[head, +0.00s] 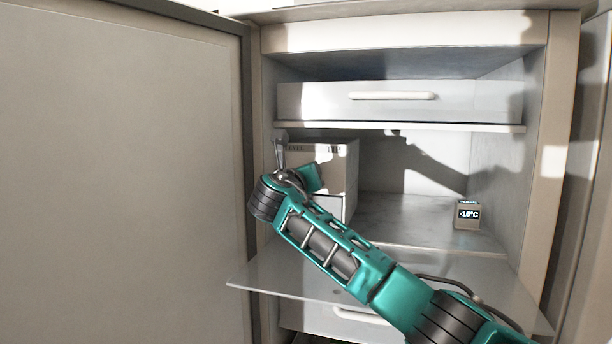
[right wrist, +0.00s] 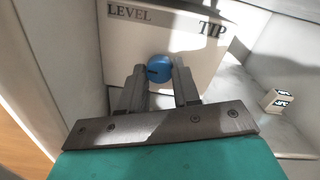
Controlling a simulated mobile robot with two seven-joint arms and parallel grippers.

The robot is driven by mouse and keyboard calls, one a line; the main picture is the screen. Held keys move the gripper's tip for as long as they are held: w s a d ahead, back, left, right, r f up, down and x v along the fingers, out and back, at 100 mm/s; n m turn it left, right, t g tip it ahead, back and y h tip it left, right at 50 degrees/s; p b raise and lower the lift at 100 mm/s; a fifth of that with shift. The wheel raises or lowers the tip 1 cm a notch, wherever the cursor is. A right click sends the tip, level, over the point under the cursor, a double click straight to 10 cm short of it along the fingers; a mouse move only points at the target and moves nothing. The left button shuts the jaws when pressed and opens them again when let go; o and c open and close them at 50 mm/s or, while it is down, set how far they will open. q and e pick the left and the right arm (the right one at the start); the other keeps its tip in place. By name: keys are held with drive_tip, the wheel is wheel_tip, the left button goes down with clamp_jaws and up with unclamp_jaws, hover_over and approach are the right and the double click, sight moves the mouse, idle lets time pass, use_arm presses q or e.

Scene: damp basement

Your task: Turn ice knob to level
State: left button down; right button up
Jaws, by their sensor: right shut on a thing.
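The ice box (head: 340,158) is a pale box inside the open freezer compartment. Its front, also in the right wrist view (right wrist: 190,35), carries the words LEVEL on the left and TIP on the right. The round blue ice knob (right wrist: 160,69) sits on that front below and between the words. A dark mark shows on the knob's left part. My right gripper (right wrist: 159,74) is shut on the knob, a finger on each side. In the head view my right gripper (head: 282,158) is at the box's left front, and the knob is hidden there. My left gripper is out of view.
A white drawer (head: 400,101) is above the box and a glassy flap (head: 262,278) juts out below. A small display reading -16°C (head: 467,215) stands at the right. The open door (head: 120,170) fills the left. The shelf's middle is clear.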

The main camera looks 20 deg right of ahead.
drive_tip(key=shift+f+n, duration=0.1)
drive_tip(key=shift+n, duration=0.5)
drive_tip(key=o, duration=1.1)
drive_tip(key=shift+c, duration=0.2)
drive_tip(key=b+v, duration=0.1)
drive_tip(key=v, duration=1.2)
